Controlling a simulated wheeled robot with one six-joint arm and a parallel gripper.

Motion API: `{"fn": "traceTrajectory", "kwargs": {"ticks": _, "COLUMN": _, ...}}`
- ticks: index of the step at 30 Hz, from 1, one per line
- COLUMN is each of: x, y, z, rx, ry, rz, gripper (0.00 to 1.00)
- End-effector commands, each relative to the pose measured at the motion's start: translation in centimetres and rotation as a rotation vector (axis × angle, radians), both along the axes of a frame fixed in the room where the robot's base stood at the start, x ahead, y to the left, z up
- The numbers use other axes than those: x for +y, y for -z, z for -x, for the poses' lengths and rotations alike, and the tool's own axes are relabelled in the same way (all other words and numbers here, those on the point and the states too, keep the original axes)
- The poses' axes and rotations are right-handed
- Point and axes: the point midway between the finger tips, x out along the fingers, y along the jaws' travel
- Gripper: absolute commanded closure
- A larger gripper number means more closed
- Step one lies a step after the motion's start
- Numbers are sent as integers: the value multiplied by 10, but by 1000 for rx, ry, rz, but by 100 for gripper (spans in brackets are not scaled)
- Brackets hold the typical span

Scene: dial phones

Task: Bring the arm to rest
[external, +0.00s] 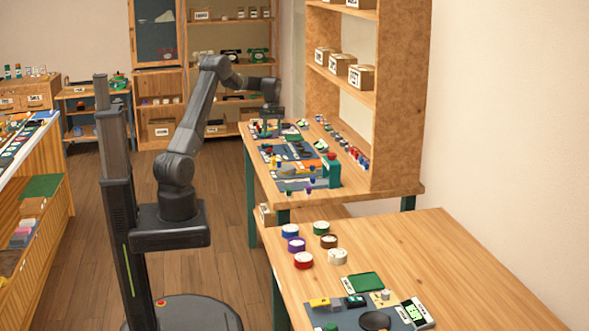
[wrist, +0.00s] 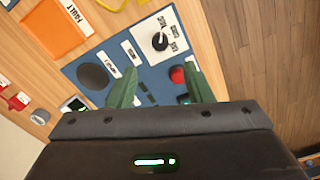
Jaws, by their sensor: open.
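My arm (external: 188,130) rises from its column and reaches out over the far workbench, with its upper link raised. My gripper (external: 272,112) points down over the far workbench's left end; it also shows in the wrist view (wrist: 162,90). Its two green fingers are apart, with nothing held between them. Below it in the wrist view lies a blue mat (wrist: 118,42) with a dark round disc (wrist: 92,76), a white panel with a black knob (wrist: 160,41) and a red button (wrist: 177,75). The gap between fingertips and mat cannot be told.
An orange tray labelled FAULT (wrist: 55,30) lies beside the mat. A tall wooden shelf (external: 400,100) stands on the far workbench, right of my gripper. A nearer workbench (external: 430,250) holds several colored round containers and another mat. Bare wooden floor (external: 225,190) lies between the benches.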

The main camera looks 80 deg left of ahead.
Motion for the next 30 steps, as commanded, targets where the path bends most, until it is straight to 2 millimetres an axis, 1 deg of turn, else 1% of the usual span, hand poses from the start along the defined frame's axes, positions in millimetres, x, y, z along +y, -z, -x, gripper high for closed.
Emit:
{"fn": "traceTrajectory", "kwargs": {"ticks": 1, "x": 1, "y": -11, "z": 0, "rx": -2, "ry": 0, "rz": -3, "gripper": 53}}
{"fn": "traceTrajectory", "kwargs": {"ticks": 4, "x": 1, "y": -32, "z": 0, "rx": -3, "ry": 0, "rz": -4, "gripper": 53}}
{"fn": "traceTrajectory", "kwargs": {"ticks": 5, "x": 0, "y": -36, "z": 0, "rx": -2, "ry": 0, "rz": -2, "gripper": 53}}
{"fn": "traceTrajectory", "kwargs": {"ticks": 6, "x": -1, "y": -20, "z": 1, "rx": 4, "ry": 0, "rz": 4, "gripper": 53}}
{"fn": "traceTrajectory", "kwargs": {"ticks": 25, "x": -1, "y": 107, "z": 1, "rx": 4, "ry": 0, "rz": 4, "gripper": 53}}
{"fn": "traceTrajectory", "kwargs": {"ticks": 30, "x": 0, "y": 105, "z": 1, "rx": 1, "ry": 136, "rz": 2, "gripper": 53}}
